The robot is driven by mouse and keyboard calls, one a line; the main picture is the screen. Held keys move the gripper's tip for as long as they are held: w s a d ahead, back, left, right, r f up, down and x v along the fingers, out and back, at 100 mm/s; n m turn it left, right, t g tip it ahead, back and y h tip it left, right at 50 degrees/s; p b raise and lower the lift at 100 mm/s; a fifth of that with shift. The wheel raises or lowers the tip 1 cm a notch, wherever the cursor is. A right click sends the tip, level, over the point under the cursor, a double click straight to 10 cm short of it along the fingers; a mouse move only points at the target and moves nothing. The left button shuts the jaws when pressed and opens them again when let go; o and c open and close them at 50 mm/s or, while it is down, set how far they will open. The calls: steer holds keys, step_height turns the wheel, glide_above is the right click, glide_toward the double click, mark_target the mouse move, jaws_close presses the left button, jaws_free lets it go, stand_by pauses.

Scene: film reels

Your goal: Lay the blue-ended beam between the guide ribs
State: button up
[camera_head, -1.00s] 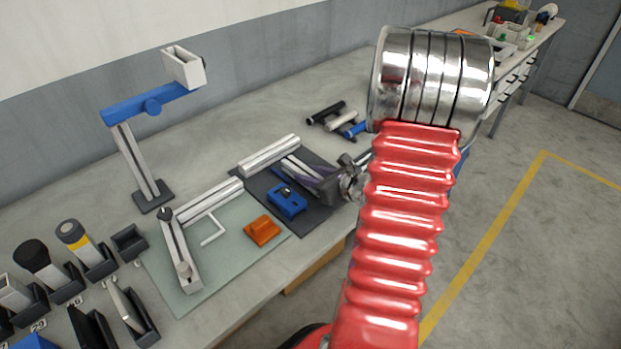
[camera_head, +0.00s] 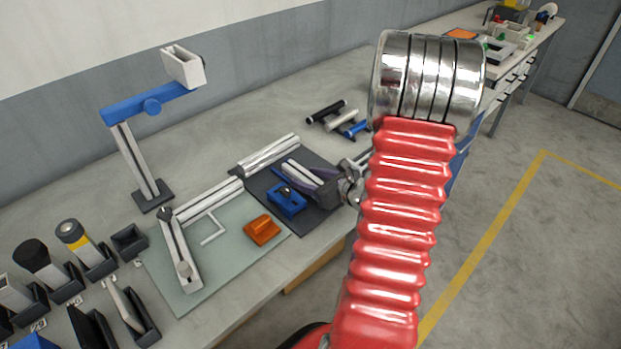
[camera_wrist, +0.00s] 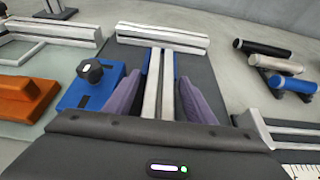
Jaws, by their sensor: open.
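The blue-ended beam (camera_wrist: 152,85) is a pale silver bar with blue showing at its far end. It lies lengthwise on the dark mat (camera_wrist: 200,72) in the wrist view, and its near part is hidden by my gripper body. My gripper (camera_wrist: 160,98) is open, with one purple finger on each side of the beam; I cannot tell whether either touches it. In the head view my gripper (camera_head: 318,184) is low over the mat, around the beam (camera_head: 298,172). I cannot clearly make out the guide ribs.
A silver rail (camera_wrist: 162,38) lies across the mat's far end. A blue clamp block (camera_wrist: 92,84) with a black knob stands close left of my fingers. An orange block (camera_head: 262,230) sits on the green mat. Several coloured cylinders (camera_head: 340,120) lie on the bench behind.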

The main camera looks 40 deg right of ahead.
steer(key=shift+s+d+r, duration=0.1)
steer(key=shift+s+r, duration=0.2)
steer(key=shift+s, duration=0.2)
steer(key=v, duration=1.1)
stand_by(0.4)
